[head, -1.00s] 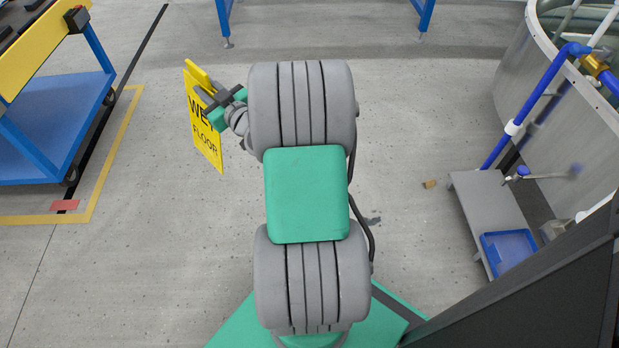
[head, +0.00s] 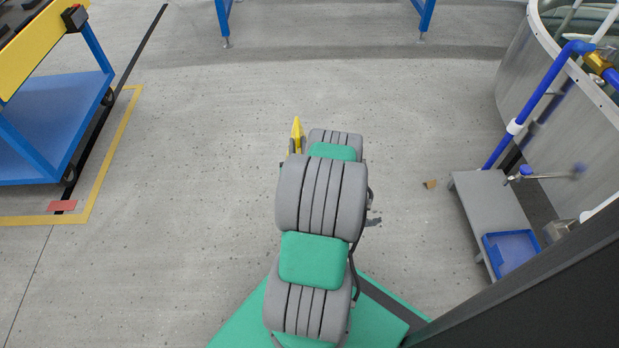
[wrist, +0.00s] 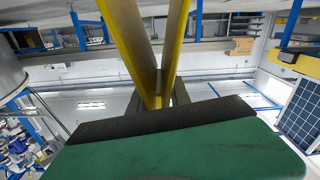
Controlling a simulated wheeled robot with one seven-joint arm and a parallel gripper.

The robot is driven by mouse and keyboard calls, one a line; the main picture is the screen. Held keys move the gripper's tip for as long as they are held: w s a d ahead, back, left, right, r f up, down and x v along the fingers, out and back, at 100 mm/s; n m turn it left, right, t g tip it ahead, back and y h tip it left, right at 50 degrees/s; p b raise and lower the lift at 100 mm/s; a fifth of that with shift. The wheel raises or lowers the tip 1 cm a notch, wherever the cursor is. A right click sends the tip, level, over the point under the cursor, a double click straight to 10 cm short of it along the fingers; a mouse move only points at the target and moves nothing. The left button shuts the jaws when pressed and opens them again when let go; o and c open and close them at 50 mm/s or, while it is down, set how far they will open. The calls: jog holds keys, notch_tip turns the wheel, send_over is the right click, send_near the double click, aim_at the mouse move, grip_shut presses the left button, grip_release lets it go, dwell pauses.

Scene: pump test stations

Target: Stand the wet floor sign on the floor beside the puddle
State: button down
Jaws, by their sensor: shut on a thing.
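The yellow wet floor sign (head: 297,128) shows only as a narrow upright sliver above my arm in the head view. In the wrist view its two yellow panels (wrist: 128,40) form a V that meets between my fingers. My gripper (wrist: 160,98) is shut on the sign at that meeting edge. In the head view my arm hides most of the gripper and the lower part of the sign. I cannot make out a clear puddle; a small dark patch (head: 374,222) lies on the floor just right of my arm.
A blue cart (head: 60,110) stands at the left inside a yellow floor line (head: 112,150). At the right are a round metal tank (head: 520,90), blue pipes and a grey platform (head: 485,200) with a blue tray (head: 511,252). A small brown scrap (head: 430,184) lies nearby. The middle floor is open.

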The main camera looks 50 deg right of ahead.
jog(key=shift+d+f, duration=0.3)
jog(key=shift+d, duration=0.15)
jog(key=w+d+f, duration=0.1)
jog(key=d, duration=0.1)
jog(key=w+d+f+b, duration=0.1)
jog(key=d, duration=0.2)
jog(key=w+d+f+b, duration=0.1)
jog(key=d, duration=0.1)
jog(key=shift+w+d+f, duration=0.15)
jog(key=shift+d+f, duration=0.1)
jog(key=shift+f, duration=0.15)
jog(key=w+d+f+b, duration=0.2)
jog(key=d+f+b, duration=0.2)
jog(key=f, duration=0.4)
jog(key=shift+d+f+b, duration=0.3)
jog(key=shift+d+f, duration=0.05)
jog(key=c, duration=1.2)
grip_release()
jog(key=shift+f, duration=0.15)
